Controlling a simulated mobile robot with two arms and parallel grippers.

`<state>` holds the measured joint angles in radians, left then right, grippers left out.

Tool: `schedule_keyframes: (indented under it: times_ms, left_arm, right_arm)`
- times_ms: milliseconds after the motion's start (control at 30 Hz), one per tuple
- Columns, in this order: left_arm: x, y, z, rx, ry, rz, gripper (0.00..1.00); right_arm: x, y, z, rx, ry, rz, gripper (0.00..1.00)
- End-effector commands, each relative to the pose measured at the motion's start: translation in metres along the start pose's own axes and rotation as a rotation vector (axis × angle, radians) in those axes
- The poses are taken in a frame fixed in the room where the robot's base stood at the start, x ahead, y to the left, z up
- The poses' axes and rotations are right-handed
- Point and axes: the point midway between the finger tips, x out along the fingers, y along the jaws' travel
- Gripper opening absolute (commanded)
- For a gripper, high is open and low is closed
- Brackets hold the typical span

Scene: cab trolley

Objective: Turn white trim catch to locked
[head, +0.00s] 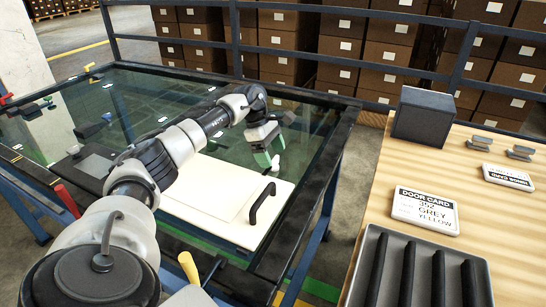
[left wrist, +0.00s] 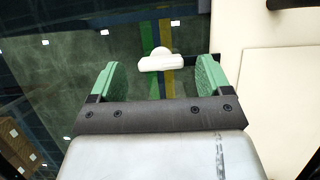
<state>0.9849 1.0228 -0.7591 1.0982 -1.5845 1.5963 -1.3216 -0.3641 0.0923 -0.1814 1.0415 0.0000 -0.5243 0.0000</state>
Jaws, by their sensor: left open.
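The white trim catch (head: 275,165) is a small white knob at the upper edge of the cream door panel (head: 212,190). In the left wrist view the catch (left wrist: 161,60) is a wide bar with a rounded bump, lying roughly crosswise. My left gripper (head: 268,150) is over the catch and partly hides it in the head view. Its green fingers (left wrist: 160,82) are open, one on each side of the catch and just short of it, with gaps on both sides. No contact shows. My right gripper is not in view.
A black handle (head: 262,203) stands up from the cream panel. A dark frame (head: 325,150) surrounds the glass. A yellow lever (head: 188,268) and a red lever (head: 67,200) are near my arm. On the right, a wooden table holds a door card (head: 425,210) and a grey box (head: 423,116).

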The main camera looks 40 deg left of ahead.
Motion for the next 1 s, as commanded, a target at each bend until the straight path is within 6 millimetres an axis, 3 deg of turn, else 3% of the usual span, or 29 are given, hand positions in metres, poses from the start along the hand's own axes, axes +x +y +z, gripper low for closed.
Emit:
schedule_keyframes:
  times_ms: [200, 400, 600, 1000]
  left_arm:
    - [-0.048, 0.001, 0.000, 0.000, -0.001, 0.006, 0.79]
    - [-0.080, 0.001, 0.000, -0.001, -0.001, 0.004, 0.79]
    - [-0.091, 0.000, -0.001, -0.001, 0.000, 0.002, 0.79]
    - [-0.091, 0.000, -0.001, 0.000, 0.000, 0.001, 0.79]
  right_arm:
    - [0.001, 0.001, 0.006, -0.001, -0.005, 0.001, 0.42]
    - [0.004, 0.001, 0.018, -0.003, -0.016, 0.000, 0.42]
    - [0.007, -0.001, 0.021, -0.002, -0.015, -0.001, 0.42]
    - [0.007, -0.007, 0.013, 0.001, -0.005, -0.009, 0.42]
